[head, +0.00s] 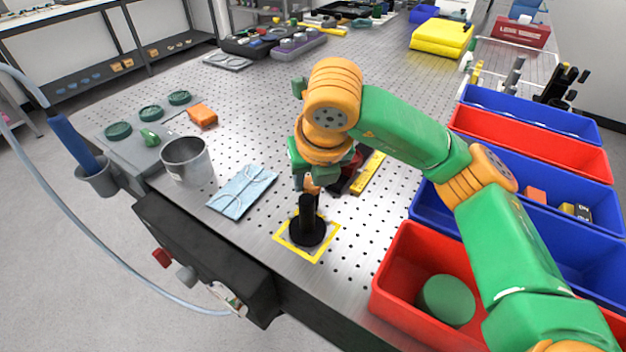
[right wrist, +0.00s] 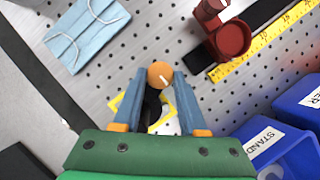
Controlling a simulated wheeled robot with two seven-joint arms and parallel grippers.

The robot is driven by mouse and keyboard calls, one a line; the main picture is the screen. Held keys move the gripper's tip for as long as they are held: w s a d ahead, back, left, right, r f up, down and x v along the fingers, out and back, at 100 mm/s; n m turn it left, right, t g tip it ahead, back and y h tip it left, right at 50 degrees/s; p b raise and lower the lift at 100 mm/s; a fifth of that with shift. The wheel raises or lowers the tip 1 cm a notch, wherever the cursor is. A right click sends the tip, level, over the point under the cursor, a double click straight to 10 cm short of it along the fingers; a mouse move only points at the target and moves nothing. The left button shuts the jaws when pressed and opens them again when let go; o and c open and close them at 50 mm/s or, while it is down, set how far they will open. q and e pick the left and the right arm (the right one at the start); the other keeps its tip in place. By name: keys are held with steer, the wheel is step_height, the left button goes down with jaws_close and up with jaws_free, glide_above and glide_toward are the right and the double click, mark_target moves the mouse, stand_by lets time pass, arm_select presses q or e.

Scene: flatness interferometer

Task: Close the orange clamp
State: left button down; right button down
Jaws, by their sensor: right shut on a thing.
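A black post on a round base (head: 307,232) stands upright inside a yellow square outline on the perforated metal table. A small orange clamp piece (head: 312,187) shows at the post's top. In the right wrist view it is a round orange knob (right wrist: 160,74) with a pale line on its face, between my fingertips. My right gripper (head: 306,178) comes down from above onto the post's top. It also shows in the right wrist view (right wrist: 158,76), with its blue-grey fingers shut on the orange clamp. The fingers partly hide the post. My left gripper is in neither view.
A metal cup (head: 187,160) and a light-blue folded cloth or mask (head: 243,190) lie to the left. A dark red object (right wrist: 229,39) and a yellow ruler (head: 369,174) are close by on the right. Red and blue bins (head: 400,262) line the right edge.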

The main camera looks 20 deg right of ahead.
mark_target(316, 210)
stand_by(0.4)
steer(key=shift+c, duration=2.2)
jaws_free()
steer(key=v, duration=0.7)
